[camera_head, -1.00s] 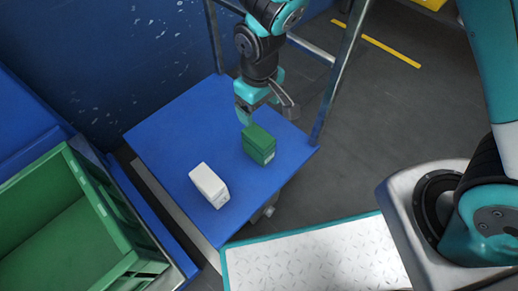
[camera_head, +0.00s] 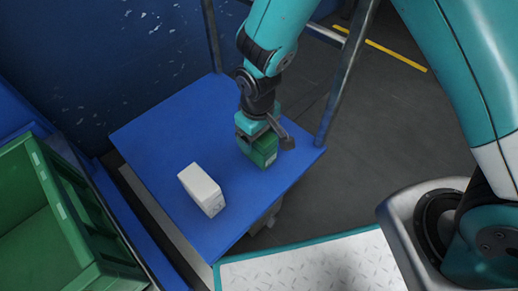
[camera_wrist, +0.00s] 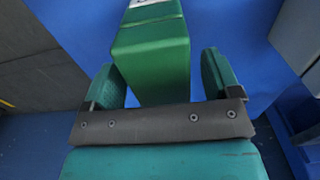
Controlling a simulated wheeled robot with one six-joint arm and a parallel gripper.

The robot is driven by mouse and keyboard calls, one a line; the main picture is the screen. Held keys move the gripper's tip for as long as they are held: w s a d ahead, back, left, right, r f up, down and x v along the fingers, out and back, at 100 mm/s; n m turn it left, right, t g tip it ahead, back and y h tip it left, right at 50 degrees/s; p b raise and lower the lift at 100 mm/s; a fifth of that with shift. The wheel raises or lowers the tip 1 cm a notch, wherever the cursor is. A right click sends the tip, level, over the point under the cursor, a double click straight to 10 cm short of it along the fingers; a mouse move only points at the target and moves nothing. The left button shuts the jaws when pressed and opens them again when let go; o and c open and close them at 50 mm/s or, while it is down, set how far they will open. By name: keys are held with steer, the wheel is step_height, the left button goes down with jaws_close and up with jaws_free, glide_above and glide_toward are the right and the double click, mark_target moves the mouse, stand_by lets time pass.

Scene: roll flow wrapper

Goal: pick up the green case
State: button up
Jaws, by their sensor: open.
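The green case (camera_head: 265,152) stands on the blue table (camera_head: 158,130), toward its right side. In the head view its upper part is partly hidden by my gripper (camera_head: 262,136). In the wrist view the green case (camera_wrist: 152,55) stands between the two open fingers of my gripper (camera_wrist: 164,80), with a white label at its far end. A gap shows between the case and the right finger; the left finger is close to the case. I cannot tell whether it touches.
A white case (camera_head: 202,188) stands on the table, left of and nearer than the green case. A green crate (camera_head: 62,225) is at the left. A metal post (camera_head: 345,75) rises at the table's right corner. A pale tread plate (camera_head: 315,265) lies in front.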

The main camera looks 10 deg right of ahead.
steer(key=shift+f, duration=0.55)
steer(key=shift+r, duration=0.1)
steer(key=c, duration=1.1)
steer(key=shift+r, duration=0.1)
